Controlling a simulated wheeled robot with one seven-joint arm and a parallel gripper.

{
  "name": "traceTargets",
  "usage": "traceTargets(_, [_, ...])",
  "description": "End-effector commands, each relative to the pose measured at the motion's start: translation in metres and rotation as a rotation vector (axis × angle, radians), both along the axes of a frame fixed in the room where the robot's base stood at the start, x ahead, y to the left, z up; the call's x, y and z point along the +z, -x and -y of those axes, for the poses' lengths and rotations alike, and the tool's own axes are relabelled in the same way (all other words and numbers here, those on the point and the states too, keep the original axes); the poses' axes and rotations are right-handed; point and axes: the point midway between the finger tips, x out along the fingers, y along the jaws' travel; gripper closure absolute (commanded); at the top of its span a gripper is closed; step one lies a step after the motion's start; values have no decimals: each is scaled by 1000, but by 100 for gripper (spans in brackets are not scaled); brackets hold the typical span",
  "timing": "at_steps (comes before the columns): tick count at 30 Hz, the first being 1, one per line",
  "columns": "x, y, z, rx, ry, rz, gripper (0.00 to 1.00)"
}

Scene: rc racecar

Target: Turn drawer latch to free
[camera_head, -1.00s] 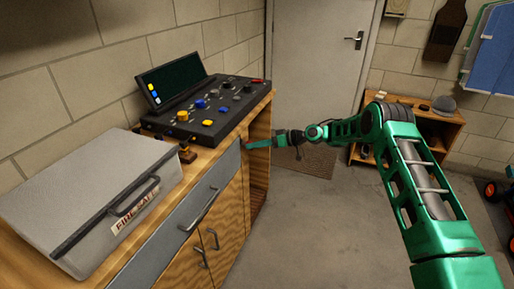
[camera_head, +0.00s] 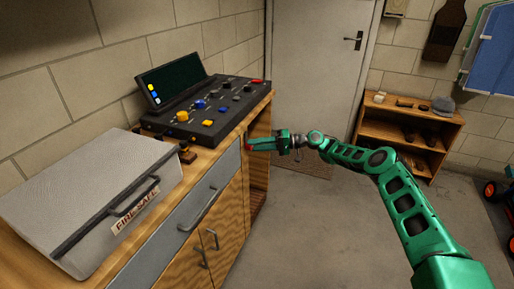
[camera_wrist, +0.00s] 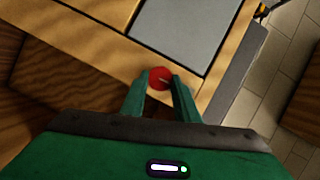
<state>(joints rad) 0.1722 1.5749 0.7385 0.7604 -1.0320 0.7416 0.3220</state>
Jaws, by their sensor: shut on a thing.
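The drawer latch is a small red round knob (camera_wrist: 160,78) on the wooden cabinet frame beside the grey drawer front. In the head view it shows as a red spot (camera_head: 248,148) at the drawer's far end. My gripper (camera_wrist: 160,92) is shut on the red latch, with one green finger on each side of it; in the head view it reaches the cabinet from the right (camera_head: 251,147). The grey drawer front (camera_head: 196,204) has a dark bar handle and looks closed. The fingers hide the latch's sides.
A grey fire safe box (camera_head: 90,195) and a black control console (camera_head: 205,108) stand on the worktop. Cupboard doors (camera_head: 232,215) with handles are below the drawer. The floor (camera_head: 300,230) right of the cabinet is clear. A wooden shelf (camera_head: 420,130) stands by the far wall.

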Motion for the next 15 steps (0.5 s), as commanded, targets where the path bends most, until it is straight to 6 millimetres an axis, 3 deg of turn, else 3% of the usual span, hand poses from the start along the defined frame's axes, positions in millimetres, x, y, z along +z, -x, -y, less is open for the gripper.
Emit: traceTargets(15, [-7,-5,7,-14,-8,-53,94])
